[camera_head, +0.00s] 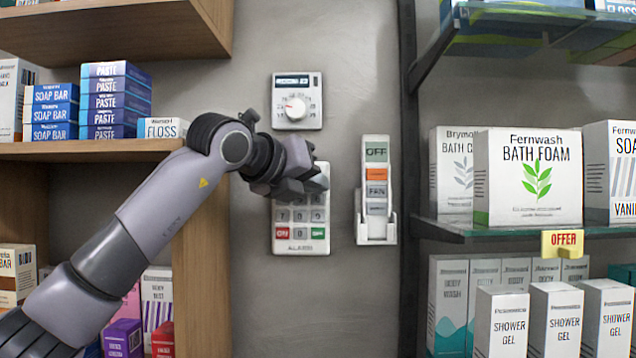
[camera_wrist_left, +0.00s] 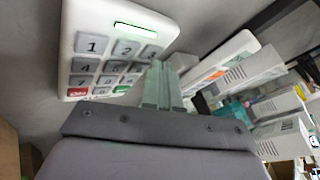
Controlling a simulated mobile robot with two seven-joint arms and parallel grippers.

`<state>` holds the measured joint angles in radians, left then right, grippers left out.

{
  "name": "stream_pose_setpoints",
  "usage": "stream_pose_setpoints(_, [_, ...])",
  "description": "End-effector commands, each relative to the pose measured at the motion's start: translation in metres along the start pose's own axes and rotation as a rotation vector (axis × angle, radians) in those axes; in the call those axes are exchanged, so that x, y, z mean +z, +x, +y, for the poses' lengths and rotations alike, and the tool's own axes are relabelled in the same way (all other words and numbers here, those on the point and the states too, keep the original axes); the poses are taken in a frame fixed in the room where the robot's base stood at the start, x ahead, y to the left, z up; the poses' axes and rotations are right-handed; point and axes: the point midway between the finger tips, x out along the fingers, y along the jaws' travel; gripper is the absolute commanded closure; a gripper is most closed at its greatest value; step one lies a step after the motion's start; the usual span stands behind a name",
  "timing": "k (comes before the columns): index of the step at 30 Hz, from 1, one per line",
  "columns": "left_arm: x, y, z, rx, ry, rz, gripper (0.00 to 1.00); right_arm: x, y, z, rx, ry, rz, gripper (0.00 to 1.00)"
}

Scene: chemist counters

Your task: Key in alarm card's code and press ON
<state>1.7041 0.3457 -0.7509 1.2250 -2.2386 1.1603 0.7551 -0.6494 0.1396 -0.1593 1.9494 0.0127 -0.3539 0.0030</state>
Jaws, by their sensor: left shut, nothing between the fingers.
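The white alarm keypad (camera_head: 301,247) is fixed upright on the grey wall. It has grey number keys, with a red key (camera_head: 282,233) at bottom left and a green key (camera_head: 318,233) at bottom right. In the left wrist view the keypad (camera_wrist_left: 80,40) shows a lit green-edged display (camera_wrist_left: 135,30) above the keys. My left gripper (camera_head: 318,185) is shut and empty in front of its upper part, hiding the display and top keys from the head. In the wrist view its fingertips (camera_wrist_left: 160,68) overlap the right key column; I cannot tell whether they touch. No alarm card is recognizable.
A dial thermostat (camera_head: 297,105) hangs above the keypad. A remote with OFF and FAN keys (camera_head: 376,190) sits in a white wall holder close to the right. Shelves with boxes such as bath foam (camera_head: 528,180) and soap bars (camera_head: 50,112) flank the wall.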

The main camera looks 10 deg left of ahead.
Motion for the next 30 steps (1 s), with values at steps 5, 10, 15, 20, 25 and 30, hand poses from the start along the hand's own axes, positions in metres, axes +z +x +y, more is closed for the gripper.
stream_pose_setpoints(5, [0.0009, 0.0017, 0.0005, 0.000, 0.001, 0.000, 1.00, -0.0001, -0.0001, 0.0000, 0.000, 0.000, 0.000, 0.57])
stream_pose_setpoints(10, [0.0017, 0.0035, 0.0016, 0.000, 0.000, 0.001, 1.00, -0.0001, -0.0001, 0.0000, 0.000, 0.000, 0.000, 0.57])
stream_pose_setpoints(15, [0.0024, 0.0048, 0.0022, 0.000, 0.000, 0.000, 1.00, -0.0002, -0.0001, 0.0000, 0.000, 0.000, 0.000, 0.57])
stream_pose_setpoints(20, [0.0025, 0.0047, 0.0023, 0.000, 0.000, 0.000, 1.00, -0.0001, -0.0001, 0.0000, 0.000, 0.000, 0.000, 0.57])
stream_pose_setpoints(25, [0.0011, 0.0037, 0.0022, 0.000, 0.000, 0.000, 1.00, 0.0019, 0.0014, 0.0000, 0.000, 0.000, 0.000, 0.57])
stream_pose_setpoints(30, [-0.0034, -0.0021, -0.0002, -0.001, 0.001, -0.002, 1.00, 0.0093, 0.0069, 0.0001, 0.000, 0.000, 0.000, 0.57])
